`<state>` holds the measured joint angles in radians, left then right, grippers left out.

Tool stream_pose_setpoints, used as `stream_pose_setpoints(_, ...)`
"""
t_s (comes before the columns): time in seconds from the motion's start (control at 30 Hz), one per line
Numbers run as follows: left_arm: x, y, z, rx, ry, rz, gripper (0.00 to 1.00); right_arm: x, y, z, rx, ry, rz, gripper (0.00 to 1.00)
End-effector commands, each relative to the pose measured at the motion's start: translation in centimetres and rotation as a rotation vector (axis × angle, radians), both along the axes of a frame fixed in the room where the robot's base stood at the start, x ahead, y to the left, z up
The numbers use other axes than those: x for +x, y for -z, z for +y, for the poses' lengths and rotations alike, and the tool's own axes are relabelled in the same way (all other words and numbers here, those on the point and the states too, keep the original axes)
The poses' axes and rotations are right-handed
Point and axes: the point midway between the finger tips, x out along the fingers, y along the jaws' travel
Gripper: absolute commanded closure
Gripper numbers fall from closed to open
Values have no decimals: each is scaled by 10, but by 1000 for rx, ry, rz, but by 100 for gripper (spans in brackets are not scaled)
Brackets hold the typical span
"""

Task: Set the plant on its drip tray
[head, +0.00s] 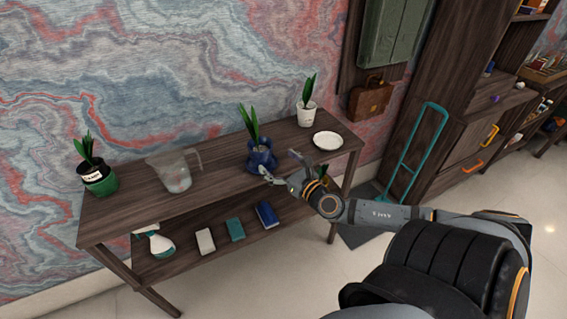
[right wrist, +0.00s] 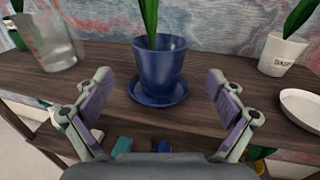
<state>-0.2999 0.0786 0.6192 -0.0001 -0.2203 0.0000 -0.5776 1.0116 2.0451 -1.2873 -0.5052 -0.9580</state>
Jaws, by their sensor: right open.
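A plant in a dark blue pot (head: 262,159) stands upright near the front middle of the table. In the right wrist view the blue pot (right wrist: 160,65) rests on a matching blue saucer (right wrist: 160,95). A plant in a white pot (head: 307,116) stands at the back right, and an empty white dish (head: 328,142) lies in front of it, apart. My right gripper (head: 281,166) is open and empty, in front of the blue pot, its fingers apart to either side of it in the wrist view. My left gripper is out of view.
A clear jug (head: 175,172) and a plant in a green pot (head: 99,178) stand to the left on the wooden table (head: 215,182). A lower shelf holds a spray bottle (head: 158,243), a blue book (head: 267,215) and other small items. A teal hand truck (head: 413,155) leans at the right.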

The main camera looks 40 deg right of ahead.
Motion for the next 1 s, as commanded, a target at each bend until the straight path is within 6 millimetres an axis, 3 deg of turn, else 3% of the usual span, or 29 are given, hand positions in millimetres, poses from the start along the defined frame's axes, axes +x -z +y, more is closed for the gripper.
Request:
stream_pose_setpoints(0.1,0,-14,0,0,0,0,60,-18,-5,1,-1,-3,2,5)
stream_pose_setpoints(0.23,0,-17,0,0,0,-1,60,-28,-3,1,1,-3,0,5)
stream_pose_setpoints(0.63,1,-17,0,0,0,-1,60,-31,-2,1,3,-1,-3,5)
stream_pose_setpoints(0.73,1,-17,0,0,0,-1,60,-31,8,-13,34,34,16,5)
stream_pose_setpoints(0.77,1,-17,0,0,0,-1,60,-31,17,-23,61,64,32,5)
stream_pose_setpoints(0.87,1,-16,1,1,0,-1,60,-42,72,-82,244,242,116,5)
stream_pose_setpoints(0.9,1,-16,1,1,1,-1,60,-54,104,-111,357,344,154,5)
stream_pose_setpoints(0.97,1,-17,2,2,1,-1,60,-80,160,-148,559,513,206,5)
stream_pose_setpoints(1.0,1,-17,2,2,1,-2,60,-103,199,-165,703,626,233,5)
